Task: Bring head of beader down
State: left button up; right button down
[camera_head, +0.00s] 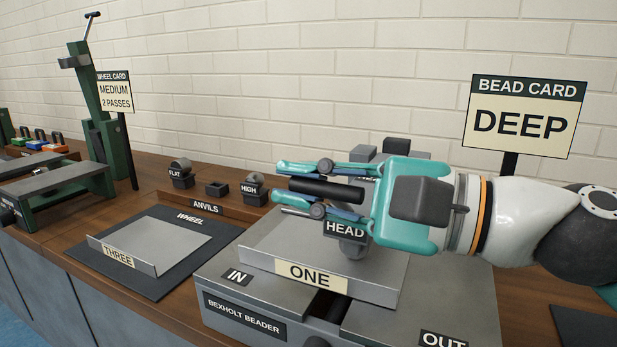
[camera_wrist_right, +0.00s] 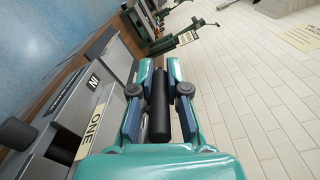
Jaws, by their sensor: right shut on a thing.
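The Bexholt beader (camera_head: 245,318) stands at the front of the bench, with IN and OUT plates on its top. Its head, a grey block labelled HEAD (camera_head: 345,229), shows below my right gripper (camera_head: 290,188) and is partly hidden by it. The right gripper's teal fingers are shut on a black bar (camera_head: 325,188), which also shows between the fingers in the right wrist view (camera_wrist_right: 160,110). A grey sheet labelled ONE (camera_head: 375,285) lies on the beader under the head. I cannot tell the gap between head and sheet. My left gripper is not in view.
A bead card reading DEEP (camera_head: 523,120) stands behind my right arm. To the left are a dark wheel mat with sheet THREE (camera_head: 130,258), the anvils rack (camera_head: 205,207), and a green wheel machine (camera_head: 100,120). The white brick wall is behind.

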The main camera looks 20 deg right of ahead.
jog(key=shift+a+f+n+b, duration=0.2)
jog(key=shift+f+b, duration=0.1)
jog(key=shift+f, duration=0.25)
jog(key=shift+a+f+n+b, duration=0.1)
jog(key=shift+f+n+b, duration=0.15)
jog(key=shift+f, duration=0.3)
jog(key=c, duration=1.2)
grip_release()
jog(key=shift+s+d, duration=0.15)
jog(key=shift+o, duration=0.2)
jog(key=shift+r, duration=0.2)
jog(key=shift+d, duration=0.15)
jog(key=shift+s+d, duration=0.2)
jog(key=shift+d, duration=0.05)
jog(key=v, duration=1.1)
